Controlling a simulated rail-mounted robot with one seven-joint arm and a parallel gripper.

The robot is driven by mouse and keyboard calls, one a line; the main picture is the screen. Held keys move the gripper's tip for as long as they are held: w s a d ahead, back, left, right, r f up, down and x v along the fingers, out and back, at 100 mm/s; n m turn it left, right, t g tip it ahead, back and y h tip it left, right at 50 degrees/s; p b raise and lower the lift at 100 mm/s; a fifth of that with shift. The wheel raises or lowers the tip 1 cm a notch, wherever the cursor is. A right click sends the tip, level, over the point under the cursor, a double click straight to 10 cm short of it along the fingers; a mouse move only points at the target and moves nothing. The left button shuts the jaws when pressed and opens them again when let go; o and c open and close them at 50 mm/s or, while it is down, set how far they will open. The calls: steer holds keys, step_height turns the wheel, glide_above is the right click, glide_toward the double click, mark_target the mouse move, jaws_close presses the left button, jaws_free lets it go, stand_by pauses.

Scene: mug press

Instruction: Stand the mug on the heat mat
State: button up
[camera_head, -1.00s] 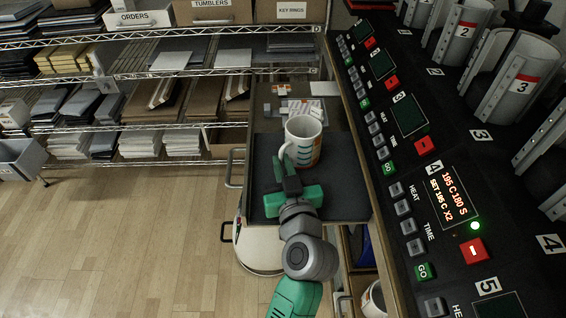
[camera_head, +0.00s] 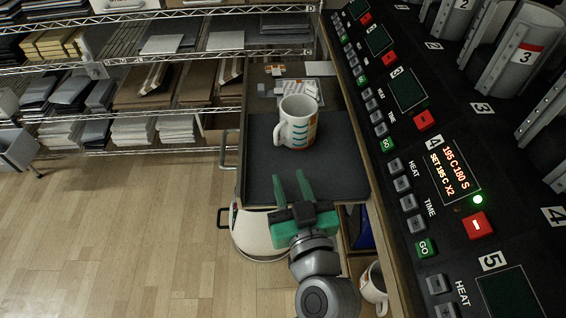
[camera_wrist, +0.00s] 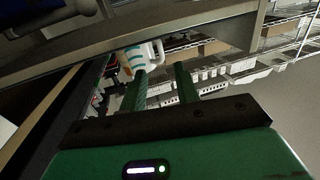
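A white mug (camera_head: 297,123) with a coloured print stands upright on the dark heat mat (camera_head: 325,176), toward the mat's far side. Its handle points left. My green gripper (camera_head: 290,178) is at the near edge of the mat, with its two fingers apart and nothing between them. A clear gap separates the fingertips from the mug. In the wrist view the mug (camera_wrist: 139,58) shows just beyond the fingertips (camera_wrist: 160,70), partly cut off by a board edge.
A control panel (camera_head: 440,170) with lit station 4 runs along the right. Small items and papers (camera_head: 298,88) lie behind the mat. Another mug (camera_head: 374,285) and a white bucket (camera_head: 258,235) are below. Wire shelves (camera_head: 150,70) stand at the back left.

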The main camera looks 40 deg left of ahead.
steer(key=shift+v, duration=1)
